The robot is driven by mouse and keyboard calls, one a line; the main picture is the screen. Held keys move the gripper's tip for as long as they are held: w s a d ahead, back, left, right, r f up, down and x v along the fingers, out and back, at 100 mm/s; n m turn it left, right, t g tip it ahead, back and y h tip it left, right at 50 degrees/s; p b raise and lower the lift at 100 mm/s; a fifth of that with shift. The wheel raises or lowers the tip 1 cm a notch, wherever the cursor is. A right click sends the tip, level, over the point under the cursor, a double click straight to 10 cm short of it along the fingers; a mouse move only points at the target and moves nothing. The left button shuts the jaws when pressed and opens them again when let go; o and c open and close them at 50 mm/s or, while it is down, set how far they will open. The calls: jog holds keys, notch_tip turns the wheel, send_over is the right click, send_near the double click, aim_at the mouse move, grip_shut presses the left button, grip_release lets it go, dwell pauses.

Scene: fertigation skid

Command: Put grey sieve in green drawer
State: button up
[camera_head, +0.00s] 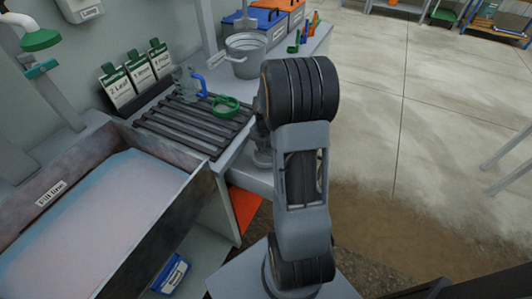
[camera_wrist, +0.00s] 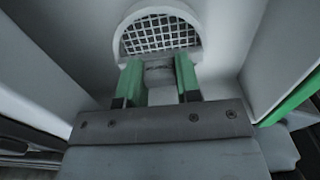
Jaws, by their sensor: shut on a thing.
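The grey sieve (camera_wrist: 160,33), with a round pale rim and a dark wire mesh, is at the top of the wrist view. My gripper (camera_wrist: 158,78) is shut on its short handle, between two green fingers. Pale walls stand on both sides of the sieve in this view. A green-edged panel (camera_wrist: 290,101) at the right may be part of the green drawer, but I cannot tell for sure. In the head view my arm hides the gripper and the sieve, and I make out no green drawer there.
A slatted rack (camera_head: 185,128) holds a clear jug with a blue handle (camera_head: 199,86) and a green ring-shaped thing (camera_head: 226,106). A grey bucket (camera_head: 246,58) stands behind. A deep tray (camera_head: 105,225) is at left. An orange panel (camera_head: 245,208) shows below the bench. Open floor lies right.

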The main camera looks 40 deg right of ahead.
aim_at(266, 153)
jog(key=shift+f, duration=1.55)
jog(key=shift+f+b, duration=0.15)
jog(key=shift+b, duration=0.15)
jog(key=shift+f, duration=0.1)
jog(key=o, duration=0.9)
